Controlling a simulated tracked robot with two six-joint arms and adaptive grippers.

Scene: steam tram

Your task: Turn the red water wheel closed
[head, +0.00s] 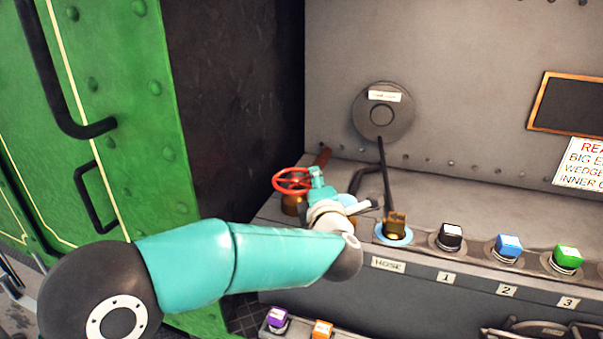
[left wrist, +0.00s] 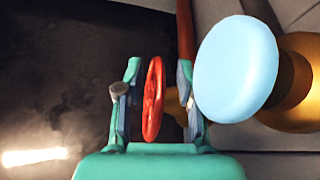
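The red water wheel (head: 291,181) sits on a brass fitting (head: 293,205) at the left end of the grey ledge in the head view. My left gripper (head: 314,181) reaches its right side. In the left wrist view the red wheel (left wrist: 153,98) appears edge-on between the two fingers of my left gripper (left wrist: 157,75), with a visible gap on each side. The gripper is open around the wheel's rim; I see no firm contact. The arm and gripper hide part of the ledge. My right gripper is not in view.
A light blue disc (left wrist: 236,68) lies close right of the fingers. A dark hose (head: 386,175) ends in a brass coupling (head: 396,222) right of my gripper. Black (head: 450,234), blue (head: 508,246) and green (head: 567,257) capped pieces line the ledge. A green riveted wall (head: 130,90) stands left.

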